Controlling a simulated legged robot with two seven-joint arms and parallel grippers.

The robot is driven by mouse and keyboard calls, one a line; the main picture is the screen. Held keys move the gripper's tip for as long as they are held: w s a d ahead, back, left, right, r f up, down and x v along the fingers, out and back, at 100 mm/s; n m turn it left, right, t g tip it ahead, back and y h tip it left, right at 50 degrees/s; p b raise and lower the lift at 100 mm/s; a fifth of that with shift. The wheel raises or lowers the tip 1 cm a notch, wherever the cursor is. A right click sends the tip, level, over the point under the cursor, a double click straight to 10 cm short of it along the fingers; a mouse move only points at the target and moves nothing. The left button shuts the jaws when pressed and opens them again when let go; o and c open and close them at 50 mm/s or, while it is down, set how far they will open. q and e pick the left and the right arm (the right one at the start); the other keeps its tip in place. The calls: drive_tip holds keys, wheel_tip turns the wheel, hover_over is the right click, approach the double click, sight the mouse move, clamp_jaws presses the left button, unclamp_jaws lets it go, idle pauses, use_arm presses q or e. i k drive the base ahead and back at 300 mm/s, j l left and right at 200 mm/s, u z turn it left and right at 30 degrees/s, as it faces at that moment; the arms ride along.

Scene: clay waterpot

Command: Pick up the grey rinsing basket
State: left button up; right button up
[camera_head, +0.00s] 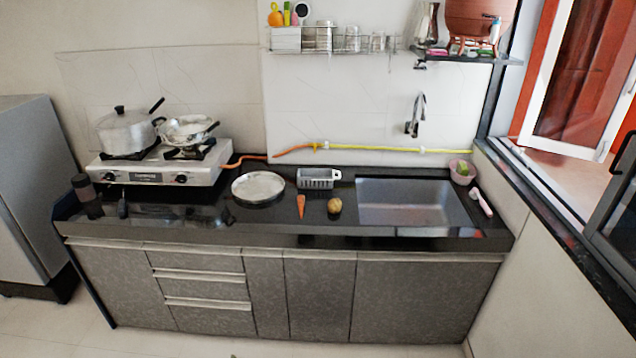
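The grey rinsing basket (316,183) is a small slotted rectangular basket with a lighter handle end at its upper right. It sits on the black countertop (240,213), between the round metal plate and the sink. Its inside is too small to make out. Neither of my grippers shows in the head view.
A carrot (301,205) and a round brownish vegetable (335,205) lie just in front of the basket. The metal plate (258,188) is to its left, the sink (405,203) to its right. A gas stove (160,162) holds two pots. Open floor shows at the bottom left.

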sight(315, 179)
drive_tip(key=i+u, duration=0.15)
drive_tip(key=i, duration=0.45)
drive_tip(key=i+u, duration=0.1)
drive_tip(key=i, duration=0.5)
drive_tip(key=i+u, duration=0.15)
drive_tip(key=i, duration=0.5)
drive_tip(key=i+l+u, duration=0.15)
drive_tip(key=i, duration=0.45)
